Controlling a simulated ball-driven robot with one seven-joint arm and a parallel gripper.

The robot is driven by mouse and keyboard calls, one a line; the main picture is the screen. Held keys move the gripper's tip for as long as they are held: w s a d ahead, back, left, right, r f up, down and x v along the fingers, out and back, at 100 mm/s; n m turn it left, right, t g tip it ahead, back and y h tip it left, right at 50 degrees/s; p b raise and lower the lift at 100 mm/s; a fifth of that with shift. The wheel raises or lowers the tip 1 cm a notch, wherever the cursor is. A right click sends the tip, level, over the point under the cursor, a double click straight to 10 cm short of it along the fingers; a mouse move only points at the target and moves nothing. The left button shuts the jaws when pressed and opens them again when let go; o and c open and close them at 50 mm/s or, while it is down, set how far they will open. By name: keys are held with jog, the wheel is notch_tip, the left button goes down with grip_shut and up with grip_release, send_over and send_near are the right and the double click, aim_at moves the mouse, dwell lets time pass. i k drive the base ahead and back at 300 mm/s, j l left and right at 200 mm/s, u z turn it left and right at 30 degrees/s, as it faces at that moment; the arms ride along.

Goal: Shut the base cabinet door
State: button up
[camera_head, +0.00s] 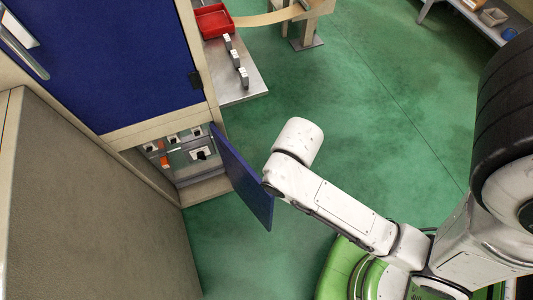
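The blue base cabinet door (243,178) stands wide open, swung outward from the low opening of the beige cabinet (158,125). Its hinged edge is at the opening's right side. My white arm reaches in from the lower right, and its far part overlaps or lies close to the door's right edge; I cannot tell whether they touch. My gripper cannot be made out; no fingers show. Inside the opening are small white and orange parts (165,160) on a metal panel.
A larger blue door (125,60) with a handle is shut above. A grey-brown panel (90,200) stands at left. A red tray (213,20) and several small grey blocks sit on a metal ledge (250,82) behind. Green floor (400,110) is clear at right; a workbench is top right.

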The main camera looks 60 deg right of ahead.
aim_at(245, 182)
jog(key=k+l+u, duration=0.2)
jog(key=k+l, duration=0.15)
jog(key=l, duration=0.3)
jog(key=k+l+u, duration=0.2)
jog(key=k+l, duration=0.2)
jog(key=l, duration=0.2)
jog(key=k+l+u, duration=0.2)
jog(key=k+l, duration=0.2)
jog(key=l, duration=0.15)
